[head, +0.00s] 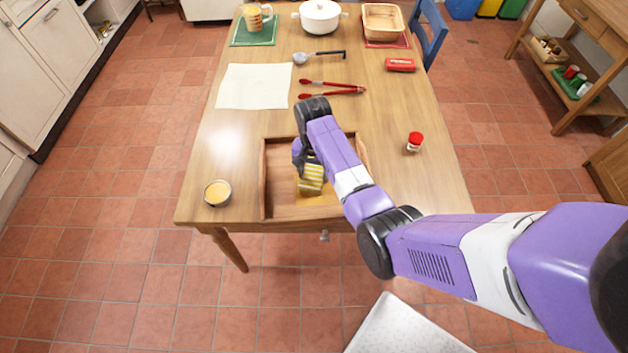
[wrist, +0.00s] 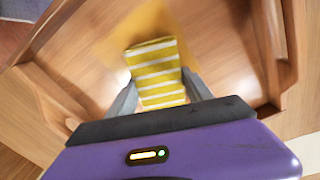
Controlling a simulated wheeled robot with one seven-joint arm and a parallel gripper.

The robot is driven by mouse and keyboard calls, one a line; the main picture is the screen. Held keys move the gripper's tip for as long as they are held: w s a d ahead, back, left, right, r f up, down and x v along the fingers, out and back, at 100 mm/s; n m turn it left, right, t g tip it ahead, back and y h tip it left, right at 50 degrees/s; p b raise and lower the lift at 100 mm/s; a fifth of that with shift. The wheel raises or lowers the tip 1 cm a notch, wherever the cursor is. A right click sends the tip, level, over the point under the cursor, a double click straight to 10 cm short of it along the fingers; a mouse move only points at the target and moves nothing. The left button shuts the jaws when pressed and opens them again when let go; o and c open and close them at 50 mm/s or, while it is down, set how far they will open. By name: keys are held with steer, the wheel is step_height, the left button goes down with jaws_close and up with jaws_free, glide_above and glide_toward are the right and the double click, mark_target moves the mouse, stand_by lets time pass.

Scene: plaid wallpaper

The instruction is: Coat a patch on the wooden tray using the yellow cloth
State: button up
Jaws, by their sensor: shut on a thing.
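The wooden tray (head: 283,211) lies near the front edge of the table, and its floor and walls also show in the wrist view (wrist: 70,57). My gripper (wrist: 158,88) is over the tray, shut on the yellow cloth (wrist: 155,70), which has white stripes. The cloth also shows in the head view (head: 311,176), low over or on the tray floor; I cannot tell if it touches. A yellowish patch shows on the tray floor around the cloth. My arm hides part of the tray's right side. A small bowl of yellow-orange stuff (head: 217,193) stands left of the tray.
A red-capped jar (head: 414,142) stands right of the tray. Behind it lie red tongs (head: 331,89), a white sheet (head: 254,86), a ladle (head: 318,56) and a red item (head: 400,64). A white pot (head: 319,16), a mug (head: 256,17) and a basket (head: 383,21) stand at the far end.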

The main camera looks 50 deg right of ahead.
mark_target(322, 183)
steer(key=shift+w+d, duration=0.25)
steer(key=shift+d, duration=0.05)
steer(key=shift+s+d+p, duration=0.45)
steer(key=shift+s+d, duration=0.15)
steer(key=shift+s, duration=0.2)
steer(key=shift+s+a+r+p, duration=0.1)
steer(key=shift+s+a+p, duration=0.6)
steer(key=shift+p, duration=0.25)
steer(key=shift+s+a+f+p, duration=0.25)
steer(key=shift+s+a+p, duration=0.15)
steer(key=shift+s+a, duration=0.35)
steer(key=shift+s+a+r, duration=0.15)
steer(key=shift+s+a, duration=1.1)
steer(key=shift+a, duration=0.25)
steer(key=shift+r, duration=3.05)
steer(key=shift+w+r, duration=0.1)
